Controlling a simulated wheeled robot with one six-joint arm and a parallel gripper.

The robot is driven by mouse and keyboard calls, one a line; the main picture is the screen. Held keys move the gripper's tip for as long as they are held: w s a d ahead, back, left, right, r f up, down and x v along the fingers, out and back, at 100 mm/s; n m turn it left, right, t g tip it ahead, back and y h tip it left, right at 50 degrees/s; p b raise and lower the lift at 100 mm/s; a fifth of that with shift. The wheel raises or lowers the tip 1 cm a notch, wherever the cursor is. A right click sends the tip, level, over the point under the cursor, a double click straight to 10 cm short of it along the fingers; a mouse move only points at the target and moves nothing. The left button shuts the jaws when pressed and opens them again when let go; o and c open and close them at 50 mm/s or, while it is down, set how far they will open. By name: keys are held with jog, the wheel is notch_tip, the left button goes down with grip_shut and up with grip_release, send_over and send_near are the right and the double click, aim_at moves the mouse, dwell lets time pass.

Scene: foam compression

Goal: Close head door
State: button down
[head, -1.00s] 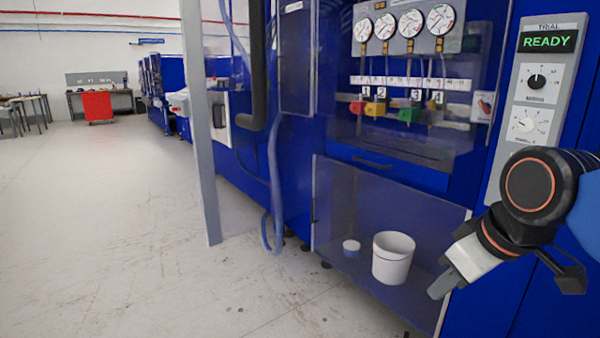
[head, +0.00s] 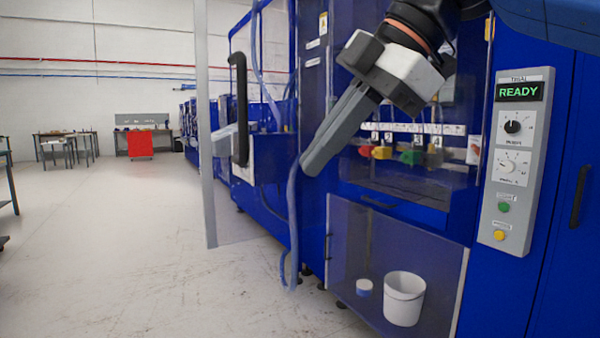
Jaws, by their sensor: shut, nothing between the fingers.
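A clear door panel with a tall grey edge post (head: 204,130) stands swung open at the left side of the blue machine. I take this to be the head door. A long black handle (head: 238,110) shows beside the post and looks to be on this door. My gripper (head: 312,165) reaches in from the top right, in front of the machine, angled down and left. Its fingers are together and empty. The tips appear to the right of the handle, with a visible gap in the picture. My gripper hides part of the machine's upper front.
A blue hose (head: 292,215) hangs near the fingertips. A control panel (head: 517,160) reading READY is at the right. A white bucket (head: 404,298) stands behind the clear lower panel. Open floor (head: 110,250) lies at the left.

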aim_at(273, 197)
jog(key=x, duration=0.3)
jog(key=w+x, duration=0.1)
jog(key=x, duration=0.3)
jog(key=w+r+x, duration=0.1)
jog(key=x, duration=0.2)
jog(key=shift+w+a+f, duration=0.15)
jog(key=shift+a+f, duration=0.05)
jog(key=shift+a, duration=0.3)
jog(key=shift+w+a, duration=0.25)
jog(key=shift+w, duration=0.25)
jog(key=shift+w, duration=0.1)
